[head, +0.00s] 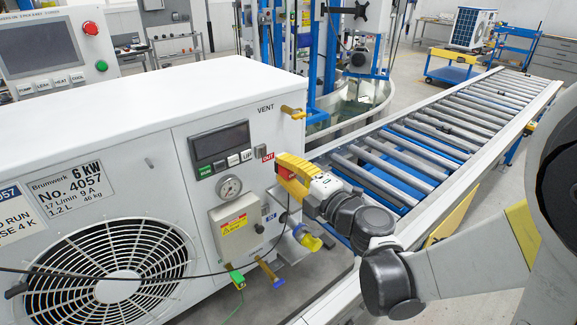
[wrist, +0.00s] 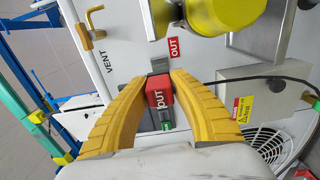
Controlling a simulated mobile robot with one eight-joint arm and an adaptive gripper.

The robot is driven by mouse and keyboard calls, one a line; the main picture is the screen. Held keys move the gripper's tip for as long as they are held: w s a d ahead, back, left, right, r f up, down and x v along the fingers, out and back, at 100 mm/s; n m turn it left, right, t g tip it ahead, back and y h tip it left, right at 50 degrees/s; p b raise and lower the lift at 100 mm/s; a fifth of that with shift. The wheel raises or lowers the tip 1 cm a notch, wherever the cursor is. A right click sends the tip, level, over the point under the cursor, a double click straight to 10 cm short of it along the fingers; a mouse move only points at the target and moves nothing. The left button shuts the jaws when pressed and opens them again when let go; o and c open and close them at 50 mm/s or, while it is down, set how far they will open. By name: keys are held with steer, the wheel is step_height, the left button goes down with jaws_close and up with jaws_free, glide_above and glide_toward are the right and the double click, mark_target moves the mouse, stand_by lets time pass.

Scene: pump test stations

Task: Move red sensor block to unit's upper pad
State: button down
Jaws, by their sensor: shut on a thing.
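The white unit (head: 150,110) stands at the left in the head view, with a red OUT label (head: 263,153) below the word VENT on its face. My gripper (head: 285,172) is close to this face, just below that label. In the wrist view, my gripper (wrist: 159,83) has its yellow fingers shut on the red sensor block (wrist: 159,99), which is marked OUT. A dark grey strip, seemingly a pad, shows behind the block. I cannot tell whether the block touches it. The red OUT label (wrist: 174,48) also shows beside the block.
A yellow-capped pipe stub (head: 306,238) sticks out below my gripper. A grey box (head: 233,227), a gauge (head: 229,188) and a yellow vent cock (head: 293,112) are on the same face. A roller conveyor (head: 430,140) runs behind at the right.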

mark_target(293, 175)
steer(key=shift+x, duration=2.9)
stand_by(0.4)
steer(key=shift+w+a, duration=0.35)
steer(key=shift+w, duration=0.15)
stand_by(0.5)
steer(key=c, duration=1.2)
jaws_free()
steer(key=shift+o, duration=0.2)
steer(key=v, duration=1.2)
